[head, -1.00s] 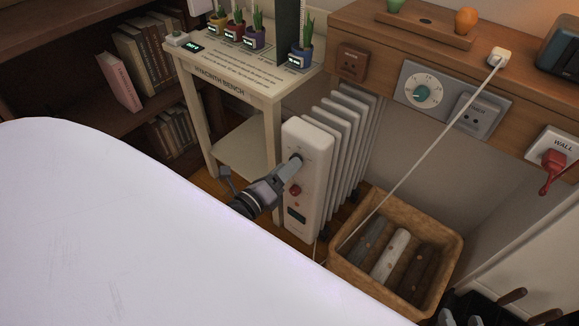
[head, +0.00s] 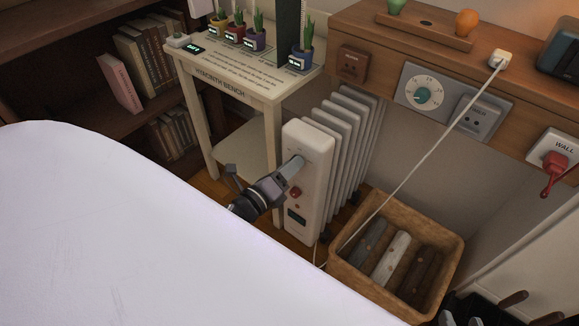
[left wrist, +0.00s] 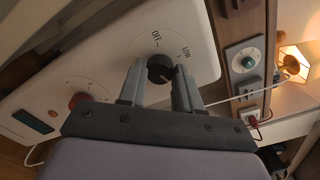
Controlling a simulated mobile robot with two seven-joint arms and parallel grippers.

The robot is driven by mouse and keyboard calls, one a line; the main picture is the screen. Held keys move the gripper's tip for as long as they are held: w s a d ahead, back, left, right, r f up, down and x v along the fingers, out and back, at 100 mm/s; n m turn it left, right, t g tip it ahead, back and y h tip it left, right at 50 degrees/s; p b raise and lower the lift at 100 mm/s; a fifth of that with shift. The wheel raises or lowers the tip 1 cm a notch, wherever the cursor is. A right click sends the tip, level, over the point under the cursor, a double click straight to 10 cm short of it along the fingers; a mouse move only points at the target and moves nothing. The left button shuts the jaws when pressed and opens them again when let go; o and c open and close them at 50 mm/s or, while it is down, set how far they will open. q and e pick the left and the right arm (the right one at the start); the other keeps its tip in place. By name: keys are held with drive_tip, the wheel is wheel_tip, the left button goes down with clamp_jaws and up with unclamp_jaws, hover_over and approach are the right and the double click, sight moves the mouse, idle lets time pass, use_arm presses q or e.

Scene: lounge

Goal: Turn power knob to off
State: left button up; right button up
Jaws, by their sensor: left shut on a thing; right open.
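The white oil heater (head: 308,140) stands on the floor beside the bench. My left gripper (head: 293,166) reaches its front panel near the top, and its fingers hide the power knob in the head view. In the left wrist view the knob (left wrist: 160,69) is dark and round. The fingers of my left gripper (left wrist: 161,86) are shut on it, one on each side. The labels OFF and LOW show on the panel above the knob. Which label the knob points to is unclear. A red knob (head: 295,192) sits lower on the panel, above a small dark display (head: 296,216). My right gripper is not seen.
A basket of logs (head: 449,266) stands right of the heater. A bench with potted plants (head: 236,90) is behind it to the left. A white cord (head: 420,160) runs from a plug on the shelf past the basket. A large pale surface (head: 150,240) fills the lower left.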

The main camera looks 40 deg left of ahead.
drive_tip(key=shift+r, duration=0.1)
use_arm(q)
drive_tip(key=n+p, duration=0.7)
drive_tip(key=n, duration=2)
use_arm(e)
drive_tip(key=shift+m+g+h, duration=0.6)
drive_tip(key=shift+g+h, duration=0.2)
drive_tip(key=shift+h, duration=0.1)
drive_tip(key=d, duration=0.1)
drive_tip(key=s+d+f, duration=0.1)
drive_tip(key=d, duration=0.1)
drive_tip(key=s+d+f, duration=0.1)
drive_tip(key=shift+s+d, duration=0.25)
drive_tip(key=shift+d, duration=0.1)
use_arm(q)
drive_tip(key=shift+n, duration=0.4)
